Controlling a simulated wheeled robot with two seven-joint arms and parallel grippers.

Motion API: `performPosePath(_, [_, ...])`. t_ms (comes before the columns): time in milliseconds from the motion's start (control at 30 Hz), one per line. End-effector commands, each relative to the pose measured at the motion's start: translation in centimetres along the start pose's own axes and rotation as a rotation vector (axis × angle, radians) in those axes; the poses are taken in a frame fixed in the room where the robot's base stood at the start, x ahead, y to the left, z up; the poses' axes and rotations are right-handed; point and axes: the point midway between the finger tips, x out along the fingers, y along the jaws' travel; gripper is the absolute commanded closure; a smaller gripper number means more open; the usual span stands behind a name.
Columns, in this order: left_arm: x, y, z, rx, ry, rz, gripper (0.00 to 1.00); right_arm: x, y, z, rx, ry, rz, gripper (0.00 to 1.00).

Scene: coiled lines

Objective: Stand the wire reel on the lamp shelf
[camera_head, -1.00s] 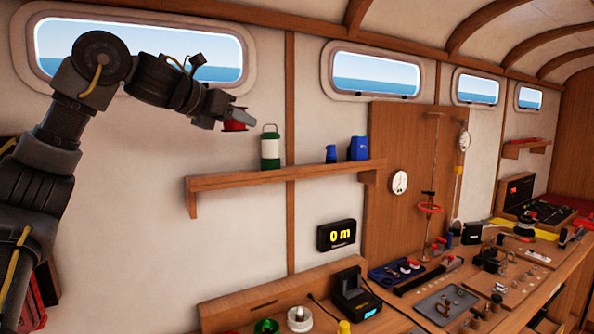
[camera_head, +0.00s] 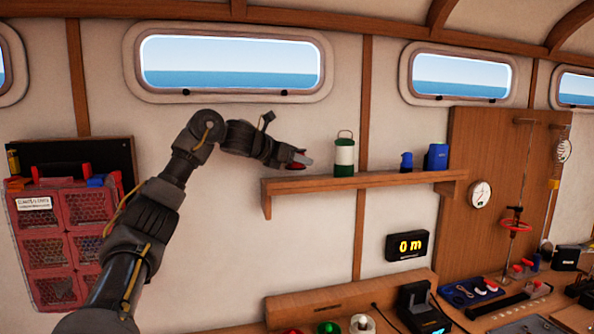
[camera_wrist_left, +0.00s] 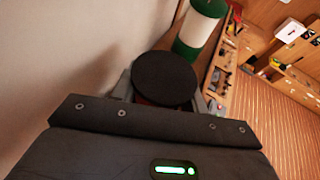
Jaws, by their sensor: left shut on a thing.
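The wire reel (camera_head: 296,165) shows as a small red thing at the end of my left arm in the head view. In the left wrist view it is a black round disc (camera_wrist_left: 165,77) with a little red under it. My left gripper (camera_head: 302,159) is shut on the reel and holds it above the left end of the wooden lamp shelf (camera_head: 300,184). A gap shows between reel and shelf; the exact depth is hard to tell. A green and white lantern (camera_head: 344,156) stands on the shelf just right of the reel. My right gripper is not in view.
Two blue items, a small one (camera_head: 406,162) and a larger one (camera_head: 437,157), stand farther right on the shelf. The shelf's left end looks bare. A red bin rack (camera_head: 62,240) hangs at left. A cluttered workbench lies below right.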

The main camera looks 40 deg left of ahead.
Motion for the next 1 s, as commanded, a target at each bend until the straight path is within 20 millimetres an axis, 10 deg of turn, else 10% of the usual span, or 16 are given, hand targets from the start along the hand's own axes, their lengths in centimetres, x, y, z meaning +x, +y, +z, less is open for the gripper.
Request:
performPosePath(800, [1.6, 0.6, -3.6, -0.001, 0.0, 0.001, 0.93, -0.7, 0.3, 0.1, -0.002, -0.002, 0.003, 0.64])
performPosePath(833, [1.6, 0.6, -3.6, -0.001, 0.001, 0.001, 0.54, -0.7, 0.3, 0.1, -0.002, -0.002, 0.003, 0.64])
performPosePath(1000, [1.5, 0.6, -3.6, -0.001, 0.001, 0.001, 0.34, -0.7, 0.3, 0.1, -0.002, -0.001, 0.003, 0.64])
